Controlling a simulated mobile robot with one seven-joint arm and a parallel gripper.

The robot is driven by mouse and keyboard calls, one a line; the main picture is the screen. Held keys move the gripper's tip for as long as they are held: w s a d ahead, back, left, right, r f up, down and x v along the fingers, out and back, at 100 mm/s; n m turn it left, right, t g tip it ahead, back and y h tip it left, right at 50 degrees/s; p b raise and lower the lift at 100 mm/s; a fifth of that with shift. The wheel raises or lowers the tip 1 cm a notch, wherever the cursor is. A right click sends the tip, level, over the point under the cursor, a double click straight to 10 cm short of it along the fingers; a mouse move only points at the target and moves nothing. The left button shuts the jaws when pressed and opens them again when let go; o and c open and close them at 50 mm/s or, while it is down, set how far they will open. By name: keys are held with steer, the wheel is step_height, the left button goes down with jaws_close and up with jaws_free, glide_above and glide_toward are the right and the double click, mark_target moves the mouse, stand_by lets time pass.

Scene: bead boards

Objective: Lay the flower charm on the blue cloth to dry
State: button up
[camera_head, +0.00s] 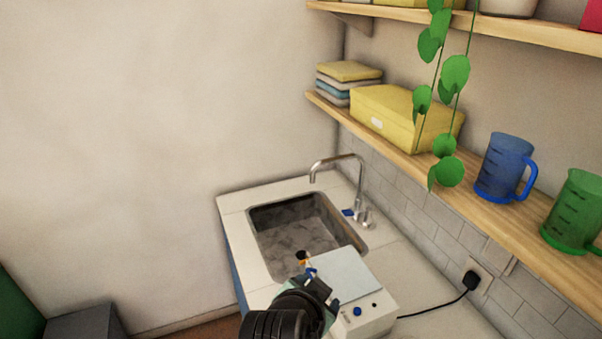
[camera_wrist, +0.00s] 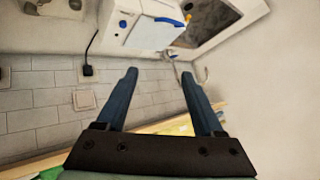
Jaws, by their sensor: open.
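I cannot make out a flower charm or a blue cloth in either view. My gripper (camera_head: 322,284) is at the lower middle of the head view, in front of a white box-like device with a pale flat top (camera_head: 346,272). In the wrist view my gripper (camera_wrist: 159,74) has its two fingers spread, with nothing between them. A small orange, dark and blue item (camera_head: 304,262) shows at the device's left edge, too small to identify. In the wrist view a blue strip (camera_wrist: 170,20) lies along the device's edge.
A sink (camera_head: 262,226) with a metal faucet (camera_head: 338,160) lies behind the device. A wooden shelf holds a yellow box (camera_head: 385,112), a blue jug (camera_head: 503,168) and a green jug (camera_head: 577,210). A black plug (camera_head: 470,281) and cable are at the right.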

step_height(320, 180, up, 29)
steer(key=a+n+t+y, duration=0.15)
steer(key=n+t, duration=0.35)
steer(key=t, duration=0.5)
steer(key=s+r+n+t, duration=0.2)
steer(key=s+r+t, duration=0.2)
steer(key=r, duration=0.5)
steer(key=s+a+r+n+t+y, duration=0.1)
steer(key=s+r+t, duration=0.3)
steer(key=s+r, duration=0.4)
step_height(320, 180, up, 2)
steer(key=shift+s+a+r+n, duration=0.1)
steer(key=shift+s+a+n, duration=0.2)
steer(key=shift+n, duration=0.1)
steer(key=shift+y, duration=0.25)
step_height(320, 180, down, 4)
steer(key=b, duration=0.4)
steer(key=shift+f, duration=0.2)
